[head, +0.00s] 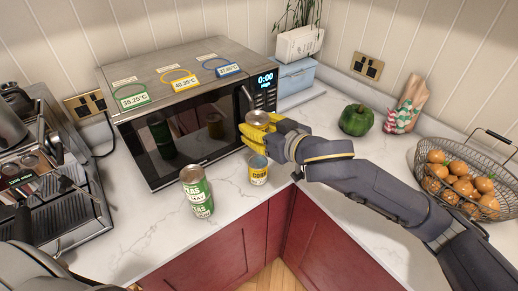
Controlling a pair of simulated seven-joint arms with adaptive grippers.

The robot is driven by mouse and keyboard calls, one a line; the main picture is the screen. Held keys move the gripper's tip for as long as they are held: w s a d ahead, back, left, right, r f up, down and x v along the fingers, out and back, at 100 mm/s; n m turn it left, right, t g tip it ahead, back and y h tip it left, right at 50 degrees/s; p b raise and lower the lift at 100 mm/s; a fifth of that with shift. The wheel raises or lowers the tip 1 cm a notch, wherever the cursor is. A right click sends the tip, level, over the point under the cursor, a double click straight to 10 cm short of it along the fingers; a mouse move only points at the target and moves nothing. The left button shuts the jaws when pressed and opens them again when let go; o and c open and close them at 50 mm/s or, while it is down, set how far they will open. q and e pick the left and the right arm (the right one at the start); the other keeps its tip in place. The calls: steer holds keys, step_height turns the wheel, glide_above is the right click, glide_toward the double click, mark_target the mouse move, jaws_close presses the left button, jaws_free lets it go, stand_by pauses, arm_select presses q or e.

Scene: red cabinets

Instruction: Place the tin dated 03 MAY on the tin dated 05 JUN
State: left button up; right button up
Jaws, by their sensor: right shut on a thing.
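My right gripper (250,136), with yellow fingers, is shut on a small tin (257,117). The tin's lid shows above the fingers, which hide most of its side. A yellow and white tin (258,172) stands on the counter just below the gripper in the picture. To its left, green and white tins (196,190) stand near the counter's front edge, seemingly one on top of another. The dates on the tins are too small to read. My left gripper is not in view.
A microwave (180,142) with coloured tags on top stands behind the tins. A coffee machine (45,180) is at the left. The counter's front edge is close.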

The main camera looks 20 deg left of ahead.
steer(key=shift+f, duration=3.8)
steer(key=shift+f, duration=0.15)
steer(key=o, duration=1.3)
